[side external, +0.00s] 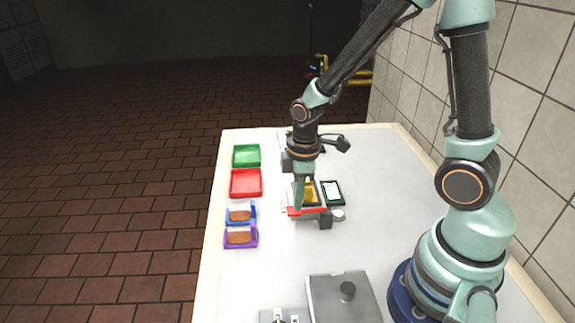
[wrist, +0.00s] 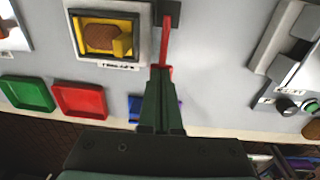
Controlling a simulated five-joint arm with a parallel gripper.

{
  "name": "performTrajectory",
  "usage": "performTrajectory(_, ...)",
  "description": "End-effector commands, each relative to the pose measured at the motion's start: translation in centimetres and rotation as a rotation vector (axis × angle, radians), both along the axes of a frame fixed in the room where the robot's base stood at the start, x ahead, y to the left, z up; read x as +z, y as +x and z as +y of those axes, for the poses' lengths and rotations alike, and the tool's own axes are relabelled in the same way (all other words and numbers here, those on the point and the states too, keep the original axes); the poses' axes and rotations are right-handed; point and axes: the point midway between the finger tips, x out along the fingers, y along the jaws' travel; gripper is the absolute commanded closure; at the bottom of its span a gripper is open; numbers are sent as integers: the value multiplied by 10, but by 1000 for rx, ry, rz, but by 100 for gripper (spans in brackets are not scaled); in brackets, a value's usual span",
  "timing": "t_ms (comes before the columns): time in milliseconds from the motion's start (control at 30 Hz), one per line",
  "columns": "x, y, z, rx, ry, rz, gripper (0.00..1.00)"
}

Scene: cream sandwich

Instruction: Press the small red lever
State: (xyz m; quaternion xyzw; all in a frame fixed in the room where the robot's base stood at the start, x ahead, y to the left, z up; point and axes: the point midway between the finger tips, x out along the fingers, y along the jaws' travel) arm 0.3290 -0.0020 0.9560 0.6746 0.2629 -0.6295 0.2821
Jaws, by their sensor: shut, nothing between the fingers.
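The small red lever (wrist: 166,42) is a thin red bar beside the yellow-and-white machine (wrist: 72,45) in the wrist view. Its upper end meets a dark block (wrist: 169,12). In the side view the lever (side external: 311,210) shows as a red bar at the machine's near edge. My gripper (wrist: 161,72) is shut and empty, pointing down at the lever's free end. Its tips overlap that end in the wrist view; I cannot tell whether they touch. In the side view my gripper (side external: 298,208) covers part of the lever and machine.
Along the table's left edge are a green tray (side external: 246,156), a red tray (side external: 246,183), and blue (side external: 252,220) and purple (side external: 254,243) holders with brown pieces. A grey plate with a knob (side external: 347,291) lies at the front.

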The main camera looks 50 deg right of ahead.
Motion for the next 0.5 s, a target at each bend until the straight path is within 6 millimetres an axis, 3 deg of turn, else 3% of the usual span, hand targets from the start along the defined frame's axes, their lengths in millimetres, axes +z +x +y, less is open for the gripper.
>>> performTrajectory(167, -1, 0, 0, 0, 0, 1, 100)
performTrajectory(500, -28, 0, 0, 0, 0, 0, 100)
